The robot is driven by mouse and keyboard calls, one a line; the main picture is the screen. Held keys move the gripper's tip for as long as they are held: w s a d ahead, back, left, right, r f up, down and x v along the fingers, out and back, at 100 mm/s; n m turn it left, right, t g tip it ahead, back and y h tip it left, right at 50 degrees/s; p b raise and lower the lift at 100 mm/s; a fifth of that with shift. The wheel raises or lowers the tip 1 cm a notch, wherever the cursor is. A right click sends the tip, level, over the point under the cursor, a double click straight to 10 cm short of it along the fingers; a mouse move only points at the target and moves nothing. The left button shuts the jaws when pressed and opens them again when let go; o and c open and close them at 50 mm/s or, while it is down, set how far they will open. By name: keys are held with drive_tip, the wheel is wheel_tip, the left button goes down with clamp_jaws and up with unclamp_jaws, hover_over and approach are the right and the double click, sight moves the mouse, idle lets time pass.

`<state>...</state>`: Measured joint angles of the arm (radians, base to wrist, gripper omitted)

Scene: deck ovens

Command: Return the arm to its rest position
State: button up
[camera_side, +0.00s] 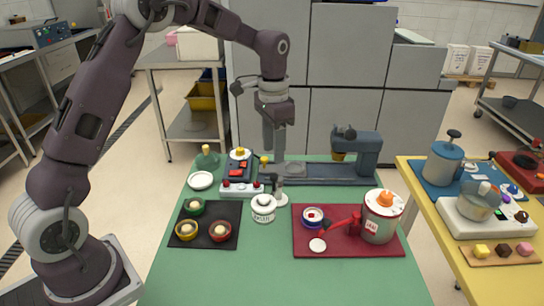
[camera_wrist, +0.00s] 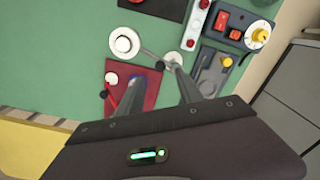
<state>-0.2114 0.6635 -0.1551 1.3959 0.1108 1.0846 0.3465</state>
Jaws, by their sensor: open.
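My gripper (camera_side: 273,140) hangs from my raised arm above the back half of the green table (camera_side: 300,278), fingers pointing down. In the wrist view my gripper's two fingers (camera_wrist: 160,92) stand apart with nothing held between them. Below it are a white round jar (camera_side: 263,208) and a small grey stand with a lever (camera_side: 280,194). The jar also shows in the wrist view (camera_wrist: 125,43). The fingers appear clear of the things on the table.
A blue-grey press (camera_side: 366,152) stands behind on the right. A red mat (camera_side: 340,246) holds a white pot with an orange knob (camera_side: 382,215). A black mat (camera_side: 205,236) holds several small bowls. A yellow table (camera_side: 475,262) stands to the right, grey cabinets (camera_side: 348,60) behind.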

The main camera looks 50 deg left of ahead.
drive_tip(key=s+d+r+n+t, duration=0.1)
drive_tip(key=s+d+r+t, duration=0.15)
drive_tip(key=s+r, duration=0.95)
drive_tip(key=s+d+n+t, duration=0.2)
drive_tip(key=s+d+t, duration=0.1)
drive_tip(key=s, duration=1.6)
drive_tip(key=shift+f+n, duration=0.2)
drive_tip(key=shift+n, duration=0.1)
